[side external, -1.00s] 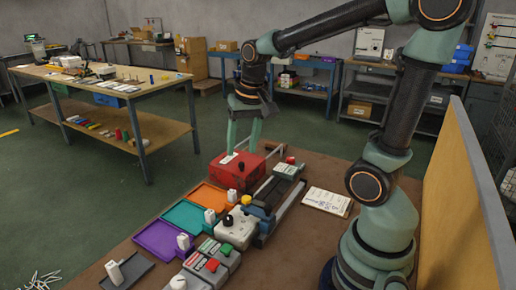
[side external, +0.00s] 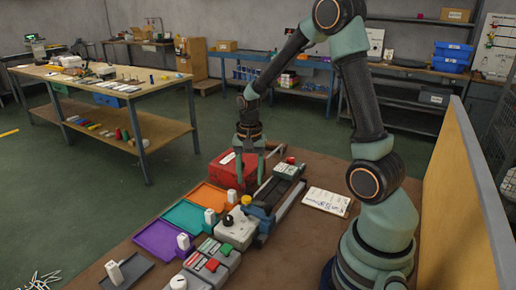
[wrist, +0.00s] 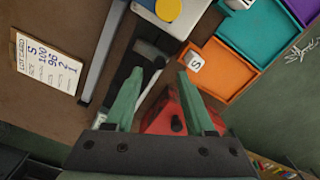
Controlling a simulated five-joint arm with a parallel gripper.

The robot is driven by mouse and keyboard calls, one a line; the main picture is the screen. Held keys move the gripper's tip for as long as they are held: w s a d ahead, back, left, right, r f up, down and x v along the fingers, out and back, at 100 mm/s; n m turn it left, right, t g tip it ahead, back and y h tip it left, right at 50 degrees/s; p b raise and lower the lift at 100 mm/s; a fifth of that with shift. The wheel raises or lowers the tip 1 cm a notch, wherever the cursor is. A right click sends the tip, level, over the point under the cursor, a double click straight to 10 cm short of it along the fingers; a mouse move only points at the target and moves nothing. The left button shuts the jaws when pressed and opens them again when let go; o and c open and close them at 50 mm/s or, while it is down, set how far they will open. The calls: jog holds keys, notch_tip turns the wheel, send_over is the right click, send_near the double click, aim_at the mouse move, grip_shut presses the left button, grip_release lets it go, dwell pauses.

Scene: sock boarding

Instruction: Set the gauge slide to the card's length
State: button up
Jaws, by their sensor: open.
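The lot card (side external: 327,202) lies flat on the brown bench, right of the gauge. In the wrist view the card (wrist: 47,62) reads S, 100, 96, 2, 1; its small labels are hard to read. The gauge is a long grey-railed device (side external: 289,205); its rail (wrist: 103,52) shows left of my fingers in the wrist view. I cannot tell for sure which part is its slide. My gripper (side external: 250,184) is open, pointing down between the red box (side external: 223,172) and the gauge. In the wrist view nothing is held between my gripper's fingertips (wrist: 158,75).
Orange (side external: 214,196), teal (side external: 180,217) and purple (side external: 158,240) trays line the bench's left side. A tan panel (side external: 465,190) borders the right. Bare bench surrounds the card.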

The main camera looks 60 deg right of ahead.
aim_at(251, 193)
jog(key=shift+f, duration=2.15)
grip_shut()
jog(key=shift+d+r, duration=0.1)
